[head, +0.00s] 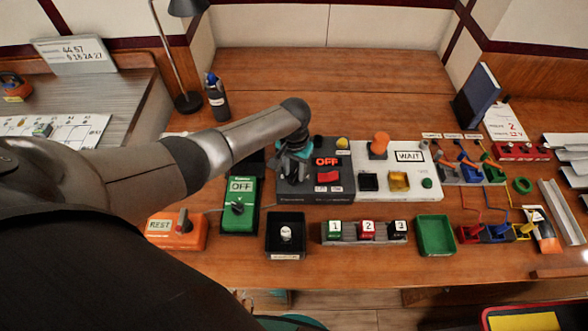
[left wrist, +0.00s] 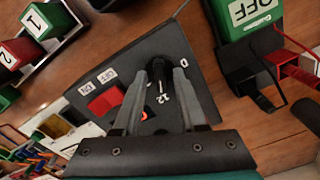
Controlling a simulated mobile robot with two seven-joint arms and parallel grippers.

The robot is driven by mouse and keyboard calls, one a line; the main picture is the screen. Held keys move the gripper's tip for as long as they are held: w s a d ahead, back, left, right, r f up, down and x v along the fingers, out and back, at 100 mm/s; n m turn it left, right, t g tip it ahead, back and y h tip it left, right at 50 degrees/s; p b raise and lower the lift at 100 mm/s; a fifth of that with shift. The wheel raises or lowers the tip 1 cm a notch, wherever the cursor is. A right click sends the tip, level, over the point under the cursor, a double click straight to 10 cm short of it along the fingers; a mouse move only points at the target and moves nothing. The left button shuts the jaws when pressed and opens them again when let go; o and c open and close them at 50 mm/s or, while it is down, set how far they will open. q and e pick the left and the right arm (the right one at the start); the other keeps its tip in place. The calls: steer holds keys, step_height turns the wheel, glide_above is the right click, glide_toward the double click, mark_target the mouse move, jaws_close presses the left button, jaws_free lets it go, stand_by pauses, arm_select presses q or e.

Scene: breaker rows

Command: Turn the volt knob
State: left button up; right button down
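The volt knob (left wrist: 160,78) is a black knob on a dark grey panel (head: 313,195), with a 0 and a 12 printed near it in the left wrist view. My left gripper (head: 295,158) points down over the left part of that panel. In the left wrist view its two fingers (left wrist: 160,80) stand on either side of the knob, apart, with narrow gaps seeming to show. Whether either finger touches is hard to tell. In the head view the gripper hides the knob. The panel has a lit red OFF display (head: 326,161) and a red switch (head: 328,177). My right gripper is not in view.
A green meter box reading OFF (head: 240,205) stands just left of the panel. A white WAIT panel (head: 400,195) adjoins on the right. A black tray (head: 286,250) and a row of numbered blocks (head: 367,231) lie in front. A dark bottle (head: 217,98) stands behind.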

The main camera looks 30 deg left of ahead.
mark_target(294, 174)
arm_select(q)
steer(key=shift+o, duration=0.2)
steer(key=shift+r, duration=0.5)
step_height(294, 174, up, 14)
steer(key=p, duration=0.3)
steer(key=shift+r+p, duration=0.15)
steer(key=shift+p, duration=0.2)
steer(key=shift+s, duration=0.1)
